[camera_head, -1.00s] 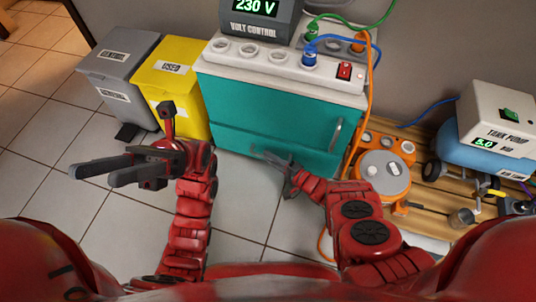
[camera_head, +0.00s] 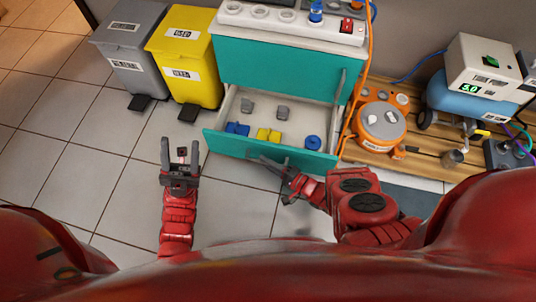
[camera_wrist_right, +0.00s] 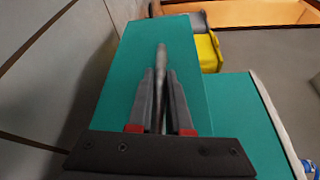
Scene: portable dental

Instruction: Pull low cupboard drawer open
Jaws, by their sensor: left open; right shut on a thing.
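The low teal drawer (camera_head: 226,145) of the cupboard (camera_head: 275,66) stands pulled out. Its white inside shows two grey pieces (camera_head: 283,113), blue pieces (camera_head: 237,129), yellow pieces (camera_head: 268,135) and a round blue piece (camera_head: 312,142). My right gripper (camera_head: 266,160) is at the drawer's front. In the right wrist view its fingers (camera_wrist_right: 160,78) are shut on the thin grey drawer handle (camera_wrist_right: 161,56) against the teal panel. Most of the handle is hidden by the fingers. My left gripper (camera_head: 180,147) is open and empty, left of the drawer and apart from it.
Grey (camera_head: 128,47) and yellow (camera_head: 186,57) bins stand left of the cupboard. An orange pot-like unit (camera_head: 381,125) and a blue tank pump (camera_head: 468,90) stand on a wooden pallet (camera_head: 425,150) to the right. The tiled floor at left is free.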

